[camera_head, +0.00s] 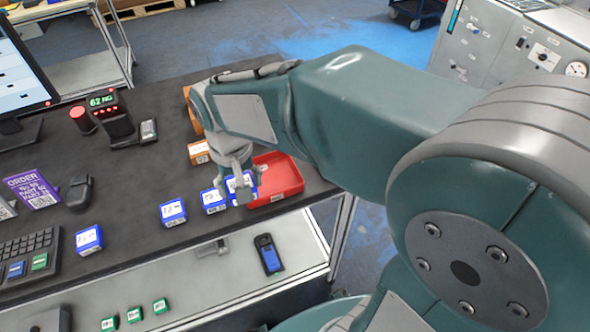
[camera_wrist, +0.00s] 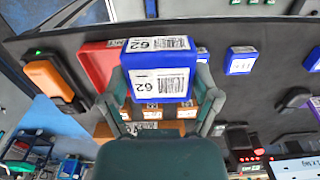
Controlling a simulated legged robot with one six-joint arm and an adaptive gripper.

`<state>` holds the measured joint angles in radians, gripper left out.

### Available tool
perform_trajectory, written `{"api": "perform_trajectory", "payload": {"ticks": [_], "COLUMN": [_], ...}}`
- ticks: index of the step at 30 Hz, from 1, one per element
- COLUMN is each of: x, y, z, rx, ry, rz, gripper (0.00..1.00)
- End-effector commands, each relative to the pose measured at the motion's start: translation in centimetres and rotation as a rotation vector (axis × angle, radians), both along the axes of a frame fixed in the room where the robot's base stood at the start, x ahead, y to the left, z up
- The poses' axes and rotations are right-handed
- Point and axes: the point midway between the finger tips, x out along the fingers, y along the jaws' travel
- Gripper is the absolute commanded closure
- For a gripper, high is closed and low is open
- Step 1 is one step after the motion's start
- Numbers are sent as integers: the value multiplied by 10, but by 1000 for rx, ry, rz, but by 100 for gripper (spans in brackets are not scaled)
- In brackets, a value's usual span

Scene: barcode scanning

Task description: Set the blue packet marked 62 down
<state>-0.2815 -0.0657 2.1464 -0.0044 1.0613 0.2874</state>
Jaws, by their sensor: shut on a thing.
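My gripper (camera_head: 241,186) is shut on a blue packet (camera_head: 248,181) in the head view, beside the left edge of the red tray (camera_head: 291,177). In the wrist view the packet (camera_wrist: 158,58) has white labels with a barcode and the number 62, and my gripper's fingers (camera_wrist: 163,88) sit on either side of it. The red tray (camera_wrist: 98,62) shows behind it to the left. The packet's underside is hidden, and I cannot tell how far it is above the black table (camera_head: 140,225).
Other blue packets (camera_head: 173,212) (camera_head: 213,201) (camera_head: 89,240) stand in a row to the left. Orange packets (camera_head: 198,152) lie behind the gripper. A scanner display (camera_head: 103,100) reads 62 NG. A purple order card (camera_head: 34,189) and keyboard (camera_head: 30,258) are at far left. A lower shelf (camera_head: 215,280) holds green packets.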

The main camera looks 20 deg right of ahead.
Motion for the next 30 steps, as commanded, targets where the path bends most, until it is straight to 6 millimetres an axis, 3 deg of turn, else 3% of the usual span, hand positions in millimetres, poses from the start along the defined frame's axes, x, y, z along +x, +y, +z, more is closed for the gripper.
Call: {"api": "perform_trajectory", "payload": {"ticks": [5, 17, 24, 30], "x": [11, 73, 96, 103], "y": [-1, -72, -85, -89], "z": [-7, -46, -84, -96], "rx": [-6, 10, 4, 3], "ry": [3, 4, 3, 1], "rz": [0, -2, 2, 4], "gripper": [77, 77, 77, 77]}}
